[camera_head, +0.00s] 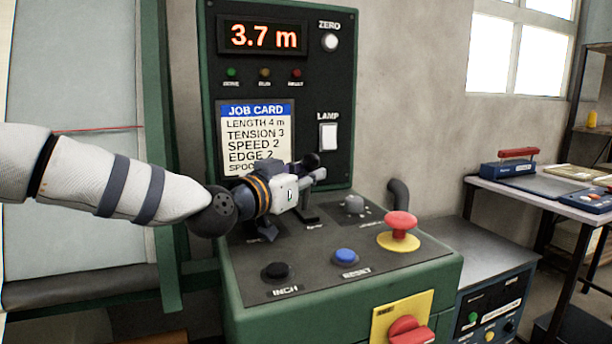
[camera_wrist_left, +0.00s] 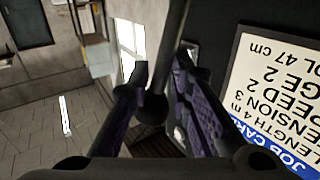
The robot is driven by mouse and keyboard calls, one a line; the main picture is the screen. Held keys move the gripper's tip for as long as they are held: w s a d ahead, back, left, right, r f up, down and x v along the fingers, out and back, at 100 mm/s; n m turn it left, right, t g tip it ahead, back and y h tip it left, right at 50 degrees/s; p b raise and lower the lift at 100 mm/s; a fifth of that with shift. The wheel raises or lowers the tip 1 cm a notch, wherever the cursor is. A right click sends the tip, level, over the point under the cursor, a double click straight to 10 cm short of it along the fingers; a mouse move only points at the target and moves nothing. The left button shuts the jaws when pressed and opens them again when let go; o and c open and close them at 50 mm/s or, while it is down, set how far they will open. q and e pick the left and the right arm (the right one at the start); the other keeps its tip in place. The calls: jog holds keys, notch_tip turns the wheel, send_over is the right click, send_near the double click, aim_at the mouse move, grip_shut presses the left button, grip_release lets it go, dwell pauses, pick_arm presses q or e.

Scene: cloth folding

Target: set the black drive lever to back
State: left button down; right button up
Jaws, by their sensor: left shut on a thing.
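The black drive lever (camera_head: 307,206) stands on the sloping top of the green control console, behind the INCH and RESET buttons. Its lower part shows below my left gripper (camera_head: 313,169), and its upper part is largely hidden by the fingers. My left gripper comes in from the left and is shut on the lever near its top. In the left wrist view the dark lever (camera_wrist_left: 176,45) runs between the two fingers of my left gripper (camera_wrist_left: 168,85). The lever's exact tilt is hard to tell. My right gripper is not in view.
A black INCH button (camera_head: 277,270), a blue RESET button (camera_head: 346,256), a grey knob (camera_head: 354,204) and a red mushroom button (camera_head: 400,222) sit around the lever. The upright panel with a job card (camera_head: 257,135) and a display (camera_head: 262,36) reading 3.7 m stands close behind.

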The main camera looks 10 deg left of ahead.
pick_arm(q)
jog(key=shift+s+d+r, duration=0.2)
jog(key=shift+d+r, duration=0.25)
jog(key=shift+d, duration=0.05)
jog(key=c, duration=1.5)
grip_release()
jog(key=shift+o, duration=1)
jog(key=shift+s+d+r, duration=0.15)
jog(key=shift+d, duration=0.1)
jog(key=shift+a+f, duration=0.25)
jog(key=shift+a, duration=0.05)
jog(key=v, duration=1.1)
jog(key=shift+s, duration=0.4)
jog(key=shift+a, duration=0.1)
